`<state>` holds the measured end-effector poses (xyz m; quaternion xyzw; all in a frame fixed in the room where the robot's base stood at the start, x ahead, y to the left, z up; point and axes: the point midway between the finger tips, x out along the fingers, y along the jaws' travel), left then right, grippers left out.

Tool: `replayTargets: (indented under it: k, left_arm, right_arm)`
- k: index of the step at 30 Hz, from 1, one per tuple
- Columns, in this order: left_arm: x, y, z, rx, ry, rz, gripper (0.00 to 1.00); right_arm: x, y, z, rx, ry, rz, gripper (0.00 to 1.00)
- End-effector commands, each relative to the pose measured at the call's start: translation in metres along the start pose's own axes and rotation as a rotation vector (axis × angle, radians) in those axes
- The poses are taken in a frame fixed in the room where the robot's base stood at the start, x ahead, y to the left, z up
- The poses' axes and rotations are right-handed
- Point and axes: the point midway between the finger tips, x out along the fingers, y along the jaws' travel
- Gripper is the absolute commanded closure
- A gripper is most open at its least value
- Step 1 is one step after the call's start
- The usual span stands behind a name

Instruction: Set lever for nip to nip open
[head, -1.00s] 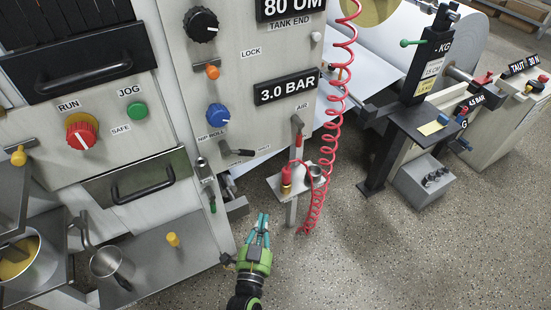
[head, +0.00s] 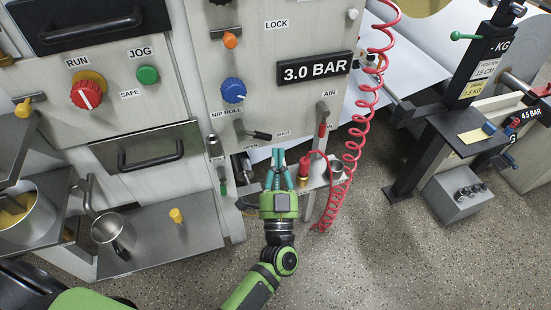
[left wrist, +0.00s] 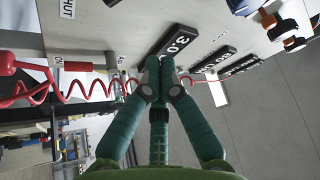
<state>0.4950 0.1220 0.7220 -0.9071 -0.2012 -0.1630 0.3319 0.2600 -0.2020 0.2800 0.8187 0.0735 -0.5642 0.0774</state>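The nip lever (head: 260,135) is on the machine panel below the NIP ROLL label (head: 220,114). Its black handle points right and slightly down, toward a small label that is hard to read. A small OPEN label (head: 250,147) sits under the lever. My left gripper (head: 279,152) is just below and right of the handle's end, apart from it as far as I can tell. Its teal fingertips are together with nothing between them, also in the left wrist view (left wrist: 160,70). My right gripper is not in view.
The red-handled AIR lever (head: 322,125), a small shelf with a red fitting (head: 304,168) and a coiled red hose (head: 357,140) are close right of my left gripper. The blue knob (head: 233,91) is above the lever.

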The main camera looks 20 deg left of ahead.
Motion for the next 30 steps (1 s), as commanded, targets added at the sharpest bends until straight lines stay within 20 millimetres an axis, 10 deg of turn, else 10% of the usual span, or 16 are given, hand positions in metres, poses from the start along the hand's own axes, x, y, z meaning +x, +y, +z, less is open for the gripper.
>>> replayTargets:
  k: [10,30]
  left_arm:
    - [0.076,-0.001,-0.001,0.0,0.004,-0.003,1.0]
    - [0.06,0.0,0.038,0.001,0.0,0.001,1.0]
  right_arm:
    - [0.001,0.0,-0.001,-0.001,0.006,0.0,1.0]
    - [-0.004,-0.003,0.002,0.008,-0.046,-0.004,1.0]
